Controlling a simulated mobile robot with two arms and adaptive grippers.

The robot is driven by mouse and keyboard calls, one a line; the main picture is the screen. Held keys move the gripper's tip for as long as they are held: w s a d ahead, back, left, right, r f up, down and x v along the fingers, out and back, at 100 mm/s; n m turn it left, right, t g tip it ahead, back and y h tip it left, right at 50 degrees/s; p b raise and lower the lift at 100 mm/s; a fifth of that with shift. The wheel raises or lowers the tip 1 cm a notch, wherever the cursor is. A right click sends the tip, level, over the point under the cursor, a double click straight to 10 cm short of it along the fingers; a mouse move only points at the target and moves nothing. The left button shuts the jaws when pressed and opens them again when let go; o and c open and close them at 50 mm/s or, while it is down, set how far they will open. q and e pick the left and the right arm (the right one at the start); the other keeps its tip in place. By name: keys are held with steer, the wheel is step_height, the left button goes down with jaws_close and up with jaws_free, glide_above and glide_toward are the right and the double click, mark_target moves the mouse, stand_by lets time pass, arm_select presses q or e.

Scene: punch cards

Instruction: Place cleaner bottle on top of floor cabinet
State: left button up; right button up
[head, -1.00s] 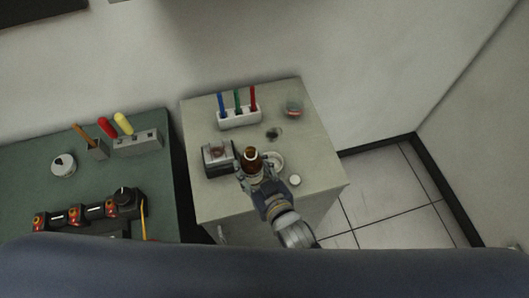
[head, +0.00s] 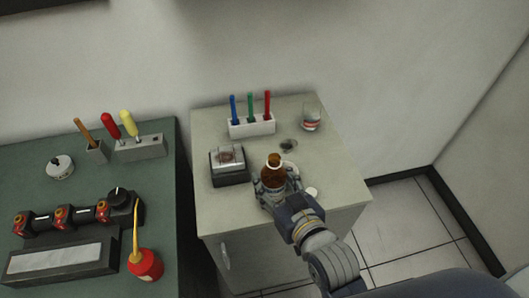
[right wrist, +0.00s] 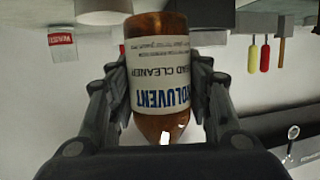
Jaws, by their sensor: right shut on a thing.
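The cleaner bottle (head: 273,177) is brown with a white label. It stands out in the right wrist view (right wrist: 165,75), where the label reads "cleaner" upside down. My right gripper (head: 278,187) is shut around the bottle's sides, with a finger on each side in the right wrist view (right wrist: 168,95). The bottle is over the front part of the top of the pale floor cabinet (head: 220,207). I cannot tell whether its base touches the top. My left gripper is not in view.
On the cabinet top are a rack (head: 251,127) of coloured markers, a glass (head: 311,118), a dark-based box (head: 229,166) left of the bottle, and a small white disc (head: 312,192). A green workbench (head: 100,178) with tools and a red oil can (head: 145,264) stands to the left.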

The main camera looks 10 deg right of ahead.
steer(key=w+d+p, duration=0.1)
steer(key=w, duration=0.4)
steer(key=w+d+p, duration=0.1)
steer(key=w, duration=0.3)
steer(key=w+d+f+p, duration=0.1)
steer(key=w, duration=0.4)
steer(key=shift+w+d+f, duration=0.1)
steer(key=shift+w, duration=0.25)
steer(key=shift+f+p, duration=0.6)
steer(key=shift+f, duration=0.9)
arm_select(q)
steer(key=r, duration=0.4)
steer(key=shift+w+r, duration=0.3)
arm_select(e)
steer(key=shift+f, duration=0.3)
steer(key=shift+f, duration=0.1)
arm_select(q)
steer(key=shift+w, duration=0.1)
arm_select(e)
steer(key=o, duration=1.3)
steer(key=shift+f, duration=0.1)
steer(key=shift+c, duration=0.2)
